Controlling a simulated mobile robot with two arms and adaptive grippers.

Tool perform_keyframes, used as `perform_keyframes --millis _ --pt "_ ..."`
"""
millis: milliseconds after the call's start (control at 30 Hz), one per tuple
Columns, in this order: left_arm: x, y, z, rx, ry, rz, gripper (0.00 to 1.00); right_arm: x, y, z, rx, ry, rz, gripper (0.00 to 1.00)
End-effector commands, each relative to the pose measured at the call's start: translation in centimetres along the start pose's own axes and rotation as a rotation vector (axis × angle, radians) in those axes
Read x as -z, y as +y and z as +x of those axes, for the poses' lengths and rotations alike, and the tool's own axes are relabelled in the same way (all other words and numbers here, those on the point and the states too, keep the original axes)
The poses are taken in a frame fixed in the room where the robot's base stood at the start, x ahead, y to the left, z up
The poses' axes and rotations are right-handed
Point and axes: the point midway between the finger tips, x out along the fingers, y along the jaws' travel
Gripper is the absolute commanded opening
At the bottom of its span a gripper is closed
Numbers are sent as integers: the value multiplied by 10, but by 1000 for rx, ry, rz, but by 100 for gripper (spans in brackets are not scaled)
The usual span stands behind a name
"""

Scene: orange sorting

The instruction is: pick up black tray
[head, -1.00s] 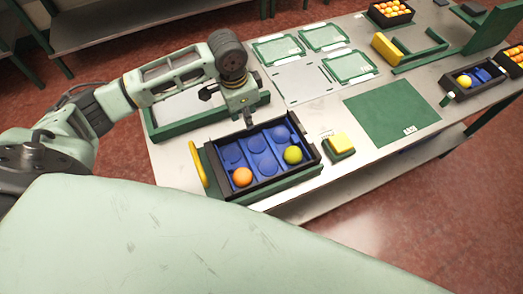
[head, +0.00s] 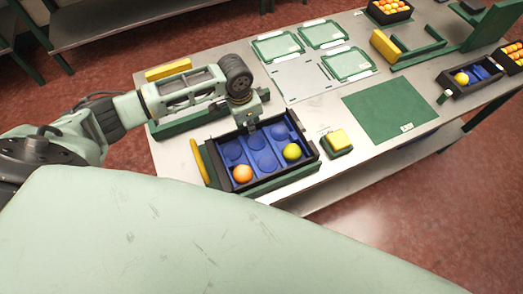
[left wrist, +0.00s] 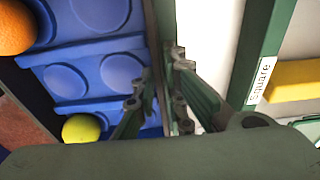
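The black tray (head: 305,138) with blue round-welled inserts sits in a green fixture near the table's front edge. An orange (head: 242,174) lies in its front left well and a yellow-green fruit (head: 292,152) in its front right well. My left gripper (head: 253,129) points down at the middle of the tray's far wall. In the left wrist view, the open fingers (left wrist: 163,85) stand on either side of the tray's dark wall (left wrist: 158,25), one over the blue insert and one outside. Whether they touch it cannot be told. My right gripper is out of view.
A yellow handle (head: 198,162) stands at the fixture's left. A green mat (head: 391,109) and another black tray (head: 470,85) lie further right. A green frame (head: 195,120) lies behind the tray.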

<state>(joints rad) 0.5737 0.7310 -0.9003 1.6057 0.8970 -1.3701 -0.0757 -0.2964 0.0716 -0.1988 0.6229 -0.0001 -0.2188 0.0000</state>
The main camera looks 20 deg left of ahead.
Motion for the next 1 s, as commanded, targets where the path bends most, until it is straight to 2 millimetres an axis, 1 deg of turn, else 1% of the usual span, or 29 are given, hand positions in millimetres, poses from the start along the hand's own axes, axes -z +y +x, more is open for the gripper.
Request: perform_keyframes --millis 33,100,667,867,1000 --pt "0 0 0 0 0 0 3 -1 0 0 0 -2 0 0" --pt "0 0 0 0 0 0 0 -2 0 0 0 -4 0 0" --pt "1 0 -3 0 2 0 0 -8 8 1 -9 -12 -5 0" --pt "3 -1 -17 1 4 0 0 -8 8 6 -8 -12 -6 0" --pt "6 -1 -32 1 5 0 0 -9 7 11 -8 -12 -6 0"
